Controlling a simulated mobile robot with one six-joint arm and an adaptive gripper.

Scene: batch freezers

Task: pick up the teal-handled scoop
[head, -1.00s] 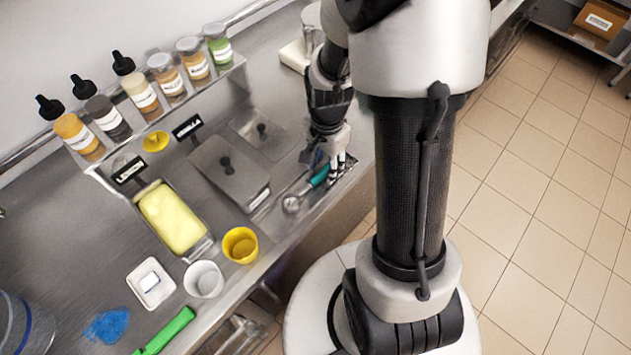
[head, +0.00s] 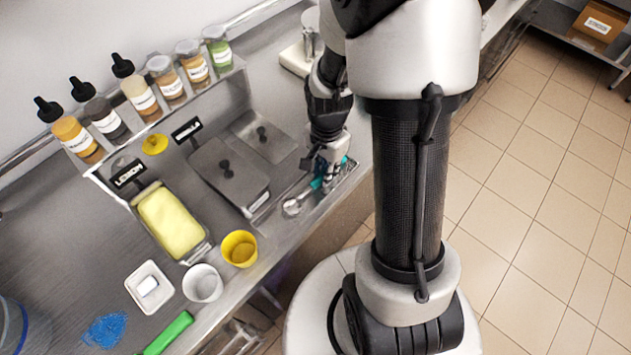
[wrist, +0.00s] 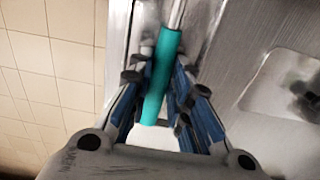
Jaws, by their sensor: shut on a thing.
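The teal-handled scoop (head: 293,207) lies along the front part of the steel counter in the head view, its metal bowl pointing to the lower left. Its teal handle (wrist: 162,75) runs between the fingers in the wrist view. My gripper (head: 324,178) reaches down over the handle in the head view, and in the wrist view my gripper (wrist: 160,85) has its blue-padded fingers closed on both sides of the handle. Part of the handle is hidden by the fingers in the head view. I cannot tell whether the scoop is clear of the surface.
Lidded steel tubs (head: 229,172) and an open lemon tub (head: 205,247) stand left of the scoop. A yellow cup (head: 239,248), a white cup (head: 203,283) and a green-handled tool (head: 168,333) are at the front left. Bottles and jars line a raised shelf (head: 160,118).

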